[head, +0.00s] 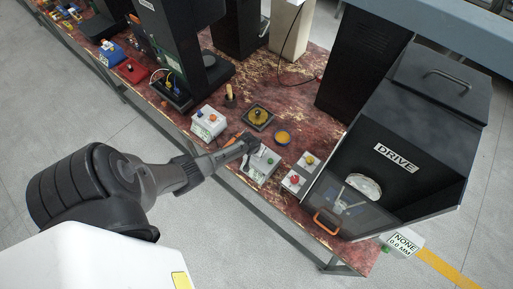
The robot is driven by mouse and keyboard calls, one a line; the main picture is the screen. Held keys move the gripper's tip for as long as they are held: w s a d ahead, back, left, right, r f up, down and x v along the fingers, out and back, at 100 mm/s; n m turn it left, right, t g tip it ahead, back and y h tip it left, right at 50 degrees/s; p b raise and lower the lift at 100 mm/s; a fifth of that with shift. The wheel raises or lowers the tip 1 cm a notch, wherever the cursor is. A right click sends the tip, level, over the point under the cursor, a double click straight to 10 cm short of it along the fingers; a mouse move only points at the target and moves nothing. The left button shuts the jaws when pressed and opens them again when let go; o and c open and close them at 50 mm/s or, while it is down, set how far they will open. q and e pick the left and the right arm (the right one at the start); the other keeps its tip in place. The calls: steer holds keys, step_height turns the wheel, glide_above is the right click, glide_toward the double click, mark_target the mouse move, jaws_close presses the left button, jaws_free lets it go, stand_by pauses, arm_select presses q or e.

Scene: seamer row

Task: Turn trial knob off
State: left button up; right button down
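Several small light-grey control boxes stand on the worn red bench, and their labels are too small to read, so I cannot tell which knob is the trial knob. The middle box (262,172) carries a green knob (270,161). The right box (299,176) has a yellow knob (309,160) and a red knob (294,179). The left box (208,123) has an orange knob (212,117). My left gripper (250,142) is at the back left of the middle box and hides part of it. Contact and finger opening are unclear. My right gripper is out of view.
The black machine marked DRIVE (397,158), with a clear front window and orange handle (326,222), stands right of the boxes. A NONE 0.0 MM display (403,243) is at lower right.

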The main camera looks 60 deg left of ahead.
arm_select(q)
steer(key=shift+n, duration=0.3)
steer(key=o, duration=0.9)
steer(key=shift+s+d+r+p, duration=0.1)
steer(key=shift+s+r+p, duration=0.05)
steer(key=shift+r+p, duration=0.35)
steer(key=p+v, duration=0.2)
steer(key=v, duration=1)
steer(key=shift+d+r+p, duration=0.2)
steer(key=shift+r+p, duration=0.1)
steer(key=shift+r, duration=0.05)
